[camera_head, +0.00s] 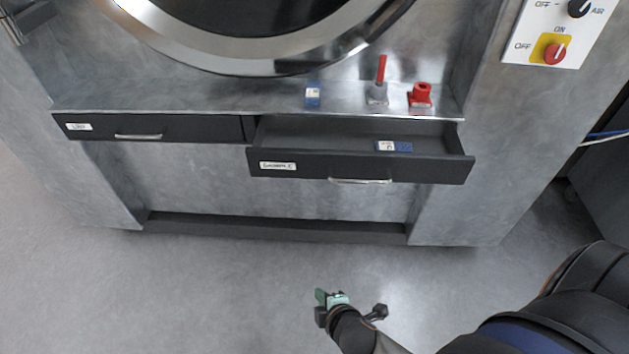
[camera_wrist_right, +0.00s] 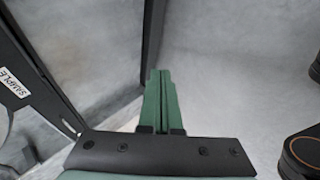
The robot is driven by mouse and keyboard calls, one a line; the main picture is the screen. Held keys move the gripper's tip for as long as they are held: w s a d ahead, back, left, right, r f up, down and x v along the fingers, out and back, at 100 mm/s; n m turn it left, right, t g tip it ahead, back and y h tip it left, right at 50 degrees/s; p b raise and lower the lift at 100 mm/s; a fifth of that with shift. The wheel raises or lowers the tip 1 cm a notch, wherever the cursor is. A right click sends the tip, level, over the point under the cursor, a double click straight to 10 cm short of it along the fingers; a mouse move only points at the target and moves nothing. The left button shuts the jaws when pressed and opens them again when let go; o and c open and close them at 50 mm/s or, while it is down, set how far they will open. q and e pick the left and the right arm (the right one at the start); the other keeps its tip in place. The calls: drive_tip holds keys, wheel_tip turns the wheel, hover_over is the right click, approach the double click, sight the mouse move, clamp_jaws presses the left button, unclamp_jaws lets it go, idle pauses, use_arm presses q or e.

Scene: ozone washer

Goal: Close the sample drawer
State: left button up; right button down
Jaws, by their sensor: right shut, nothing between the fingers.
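The sample drawer (camera_head: 310,165) is dark grey with a white label and a metal handle (camera_head: 360,181). It is pulled out of the washer front in the head view, and a small blue and white item (camera_head: 393,146) lies inside. The drawer front (camera_wrist_right: 40,85) with its "SAMPLE" label also shows at the left of the right wrist view. My right gripper (camera_head: 330,297) is in front of and below the drawer, apart from it. Its green fingers (camera_wrist_right: 160,100) are together and empty in the wrist view. My left gripper is not in view.
A second drawer (camera_head: 190,128) at the left sits flush. On the ledge above stand a red-handled part (camera_head: 379,88), a red fitting (camera_head: 420,96) and a blue and white item (camera_head: 312,95). A switch panel (camera_head: 550,35) is at upper right. The floor in front is clear.

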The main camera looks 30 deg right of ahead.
drive_tip(key=w+d+r+n+t+h, duration=0.3)
drive_tip(key=w+r+n+h, duration=0.3)
drive_tip(key=n, duration=0.4)
drive_tip(key=n+t+h+b, duration=0.2)
drive_tip(key=n+t+h, duration=0.15)
drive_tip(key=n, duration=0.25)
approach(316, 169)
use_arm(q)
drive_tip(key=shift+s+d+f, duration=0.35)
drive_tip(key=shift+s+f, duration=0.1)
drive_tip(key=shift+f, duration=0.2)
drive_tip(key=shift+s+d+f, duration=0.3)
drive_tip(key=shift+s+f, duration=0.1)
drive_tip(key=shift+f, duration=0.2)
use_arm(e)
drive_tip(key=shift+y, duration=0.45)
drive_tip(key=x, duration=0.7)
drive_tip(key=shift+s+d+r, duration=0.15)
drive_tip(key=shift+s+d, duration=0.05)
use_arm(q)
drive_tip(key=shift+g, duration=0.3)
